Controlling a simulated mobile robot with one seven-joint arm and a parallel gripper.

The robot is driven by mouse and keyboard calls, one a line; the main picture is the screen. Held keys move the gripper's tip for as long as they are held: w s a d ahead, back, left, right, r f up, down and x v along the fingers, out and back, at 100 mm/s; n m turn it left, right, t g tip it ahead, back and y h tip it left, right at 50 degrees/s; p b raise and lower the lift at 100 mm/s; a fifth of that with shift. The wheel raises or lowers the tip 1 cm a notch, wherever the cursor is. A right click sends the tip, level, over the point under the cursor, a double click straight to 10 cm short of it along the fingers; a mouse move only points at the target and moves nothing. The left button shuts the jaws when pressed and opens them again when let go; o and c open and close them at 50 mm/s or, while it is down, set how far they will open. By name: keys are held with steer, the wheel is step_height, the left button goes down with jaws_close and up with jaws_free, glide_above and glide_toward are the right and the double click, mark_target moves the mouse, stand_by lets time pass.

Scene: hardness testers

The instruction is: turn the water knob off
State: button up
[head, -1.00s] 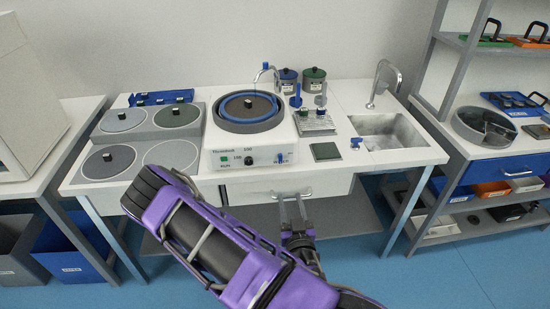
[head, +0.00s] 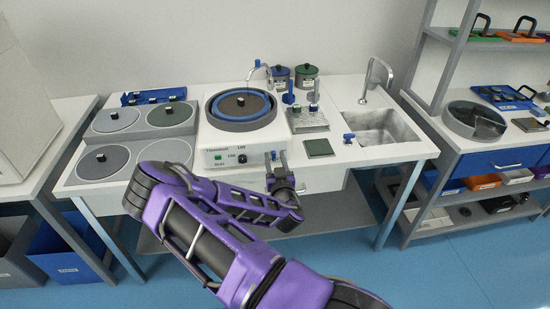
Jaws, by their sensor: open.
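The grinder-polisher (head: 222,160) is a white box with a round grey and blue wheel on top. Its front panel has a green button (head: 217,157), a black knob (head: 243,158) and a small blue knob (head: 273,155) at the right end; the labels are too small to read. My gripper (head: 276,158) is open, fingers pointing up, at the right end of the front panel. Its fingers appear on either side of the blue knob and partly hide it. I cannot tell whether they touch it.
A thin bent spout (head: 252,72) stands behind the wheel. A sink (head: 385,128) with a tap (head: 378,72) lies to the right, with another blue knob (head: 348,138) by its left edge. A drawer (head: 322,180) is below. Open floor lies in front.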

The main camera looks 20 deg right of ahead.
steer(key=shift+w+d, duration=0.1)
steer(key=shift+w, duration=0.1)
jaws_close()
steer(key=shift+f+n, duration=0.1)
steer(key=shift+n, duration=0.2)
steer(key=n+b, duration=0.1)
steer(key=n, duration=0.1)
steer(key=n+b, duration=0.1)
steer(key=shift+a+f+n+b, duration=0.1)
steer(key=shift+a+n+b, duration=0.15)
steer(key=shift+n+b, duration=0.15)
steer(key=n+b, duration=0.1)
steer(key=n, duration=0.1)
steer(key=n+b, duration=0.1)
steer(key=n, duration=0.1)
steer(key=shift+w+a+f+n, duration=0.1)
steer(key=shift+a+f+n, duration=0.1)
steer(key=shift+n, duration=0.1)
steer(key=n+b, duration=0.2)
steer(key=n, duration=0.2)
steer(key=shift+a+f, duration=0.1)
steer(key=shift+f+n+b, duration=0.1)
steer(key=shift+n+b, duration=0.95)
steer(key=shift+n, duration=1.35)
